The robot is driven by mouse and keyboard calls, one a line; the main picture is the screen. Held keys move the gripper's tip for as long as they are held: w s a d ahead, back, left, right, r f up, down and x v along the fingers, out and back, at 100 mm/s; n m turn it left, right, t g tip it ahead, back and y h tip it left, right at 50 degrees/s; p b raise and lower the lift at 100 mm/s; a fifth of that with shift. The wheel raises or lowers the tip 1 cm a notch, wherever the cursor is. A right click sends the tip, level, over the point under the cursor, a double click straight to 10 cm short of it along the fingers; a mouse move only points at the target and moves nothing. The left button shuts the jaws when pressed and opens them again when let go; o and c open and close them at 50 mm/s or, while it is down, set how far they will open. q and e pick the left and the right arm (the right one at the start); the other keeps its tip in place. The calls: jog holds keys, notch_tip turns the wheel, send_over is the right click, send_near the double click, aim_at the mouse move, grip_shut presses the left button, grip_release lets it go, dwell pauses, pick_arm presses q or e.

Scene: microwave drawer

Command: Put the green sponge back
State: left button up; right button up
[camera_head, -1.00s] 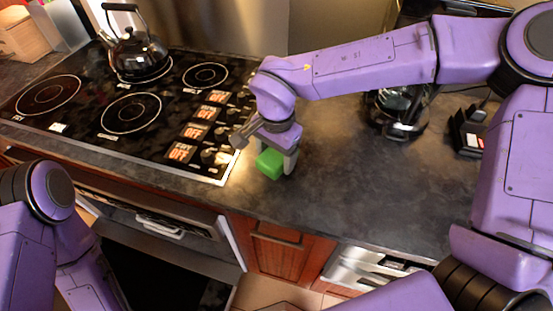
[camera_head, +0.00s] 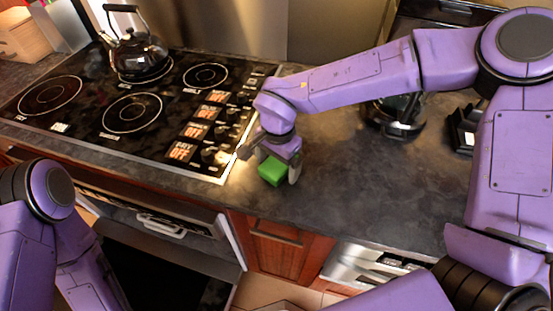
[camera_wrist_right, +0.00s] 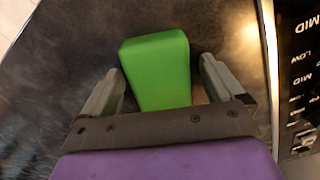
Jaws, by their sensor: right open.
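The green sponge (camera_head: 272,171) is a block on the dark countertop, just right of the stove's corner. It also shows in the right wrist view (camera_wrist_right: 157,66), between the fingers. My right gripper (camera_head: 278,175) is open above and around the sponge. In the right wrist view my right gripper (camera_wrist_right: 160,85) has a finger on each side of the sponge, with a visible gap on the right and a narrow one on the left. My left arm shows at the lower left of the head view, but its gripper is not in view.
The stove (camera_head: 130,108) with a black kettle (camera_head: 137,54) lies left of the sponge. A glass pot (camera_head: 397,115) and a dark device (camera_head: 462,128) stand to the right. Below the counter is a wooden drawer front (camera_head: 276,250).

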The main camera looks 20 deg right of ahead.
aim_at(278, 163)
notch_tip(278, 163, up, 12)
jog(key=shift+r, duration=0.15)
dwell(0.3)
